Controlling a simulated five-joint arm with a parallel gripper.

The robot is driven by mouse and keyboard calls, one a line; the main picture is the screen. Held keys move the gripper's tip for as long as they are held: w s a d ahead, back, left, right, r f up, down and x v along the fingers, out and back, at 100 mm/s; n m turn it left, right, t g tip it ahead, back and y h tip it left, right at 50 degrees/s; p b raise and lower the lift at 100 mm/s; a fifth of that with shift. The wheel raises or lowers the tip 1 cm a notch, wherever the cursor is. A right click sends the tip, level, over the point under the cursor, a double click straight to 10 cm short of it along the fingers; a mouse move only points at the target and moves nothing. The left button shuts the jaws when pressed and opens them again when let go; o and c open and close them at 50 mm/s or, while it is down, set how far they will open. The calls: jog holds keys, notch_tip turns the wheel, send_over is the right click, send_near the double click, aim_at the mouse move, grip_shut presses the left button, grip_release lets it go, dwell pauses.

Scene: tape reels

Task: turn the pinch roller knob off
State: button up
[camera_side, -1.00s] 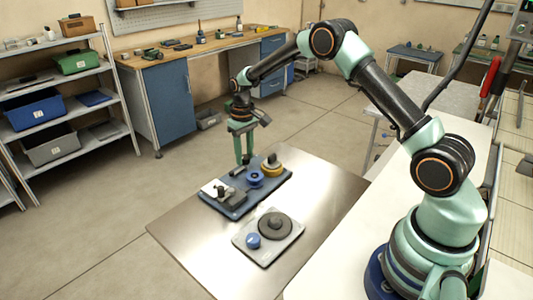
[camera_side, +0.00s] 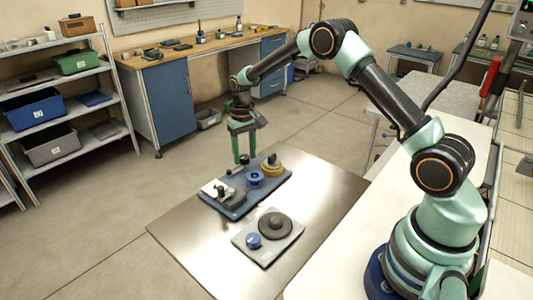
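A blue tape deck (camera_side: 270,192) lies on the metal table. It carries a blue reel (camera_side: 255,179), a yellow reel (camera_side: 271,168) with a dark top, and a grey and white block (camera_side: 227,192) with dark parts. Small dark parts stand at the deck's far left edge; I cannot tell which is the pinch roller knob or how it is set. My gripper (camera_side: 244,161) points down at that far edge, behind the blue reel. Its two fingers look apart with nothing visible between them. Whether the fingertips touch any part is too small to tell.
A grey plate (camera_side: 262,256) with a dark round disc (camera_side: 275,226) and a blue knob (camera_side: 253,241) lies nearer on the metal table (camera_side: 195,257). The table's left and front areas are bare. Shelves and a workbench stand well behind.

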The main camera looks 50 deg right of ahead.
aim_at(245, 157)
jog(key=shift+o, duration=0.3)
notch_tip(245, 157, up, 12)
dwell(0.5)
jog(key=shift+r, duration=0.15)
jog(key=s+a+r+n+t, duration=0.2)
jog(key=s+a+r+t, duration=0.15)
jog(key=s+r, duration=0.75)
jog(key=s+a+f+n+t, duration=0.1)
jog(key=s+a+f+t, duration=0.1)
jog(key=s, duration=1)
jog(key=shift+s+a, duration=0.25)
jog(key=shift+a, duration=0.35)
